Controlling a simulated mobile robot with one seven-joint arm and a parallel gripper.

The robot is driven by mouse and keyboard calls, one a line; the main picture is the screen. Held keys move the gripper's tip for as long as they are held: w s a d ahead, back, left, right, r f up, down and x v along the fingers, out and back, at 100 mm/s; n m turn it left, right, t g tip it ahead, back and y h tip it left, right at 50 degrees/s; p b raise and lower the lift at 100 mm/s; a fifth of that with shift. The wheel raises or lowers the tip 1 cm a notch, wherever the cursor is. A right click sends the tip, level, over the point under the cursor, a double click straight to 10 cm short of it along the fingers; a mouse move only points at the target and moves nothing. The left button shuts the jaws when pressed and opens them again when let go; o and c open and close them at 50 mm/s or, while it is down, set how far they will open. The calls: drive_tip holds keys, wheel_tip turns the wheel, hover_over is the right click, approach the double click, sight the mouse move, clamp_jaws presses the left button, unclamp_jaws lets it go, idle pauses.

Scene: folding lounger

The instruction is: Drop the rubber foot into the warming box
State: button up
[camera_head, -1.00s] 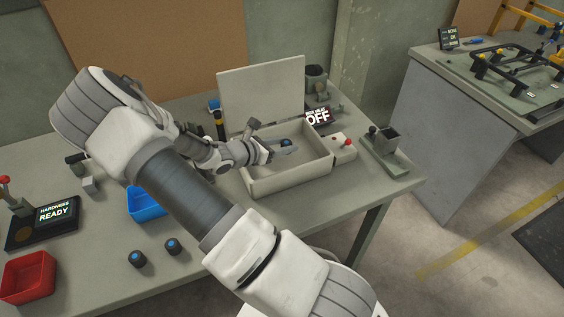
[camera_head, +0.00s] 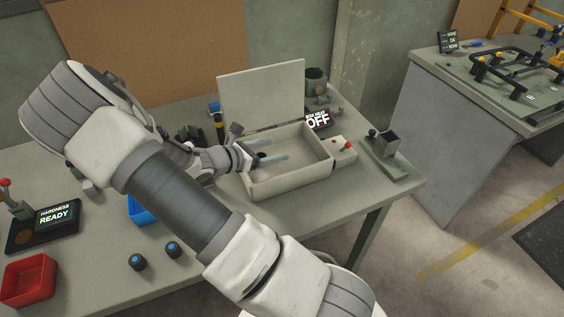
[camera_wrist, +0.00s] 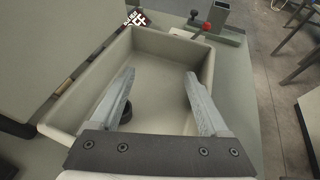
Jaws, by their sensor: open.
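The warming box (camera_head: 290,180) is a pale open tray with its lid (camera_head: 262,92) raised at the back; its display (camera_head: 317,119) reads OFF. My gripper (camera_head: 274,157) is open over the left part of the box. In the wrist view my gripper (camera_wrist: 160,74) has its two fingers wide apart with nothing between the tips. A dark round rubber foot (camera_wrist: 125,113) shows low inside the box, beside and partly hidden by the left finger. It appears to rest on the box floor.
Two more dark feet with blue tops (camera_head: 138,261) (camera_head: 172,249) stand on the front of the bench. A red bin (camera_head: 28,279), a hardness display (camera_head: 57,214) and a partly hidden blue bin (camera_head: 143,209) are at left. A red-knobbed lever (camera_head: 348,143) is right of the box.

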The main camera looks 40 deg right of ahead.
drive_tip(key=v, duration=1.2)
drive_tip(key=shift+a, duration=0.1)
drive_tip(key=s+a+r+m+t+y, duration=0.2)
drive_tip(key=s+a+r+m+y, duration=0.3)
drive_tip(key=s+r+m, duration=0.4)
drive_tip(key=s+a+r+m+t+y, duration=0.2)
drive_tip(key=s+a+r+m+y, duration=0.3)
drive_tip(key=s+r+m+y, duration=0.3)
wheel_tip(320, 180, up, 3)
drive_tip(key=shift+s+f+m+t, duration=0.2)
drive_tip(key=shift+s+m+t, duration=0.2)
drive_tip(key=shift+s+m, duration=0.35)
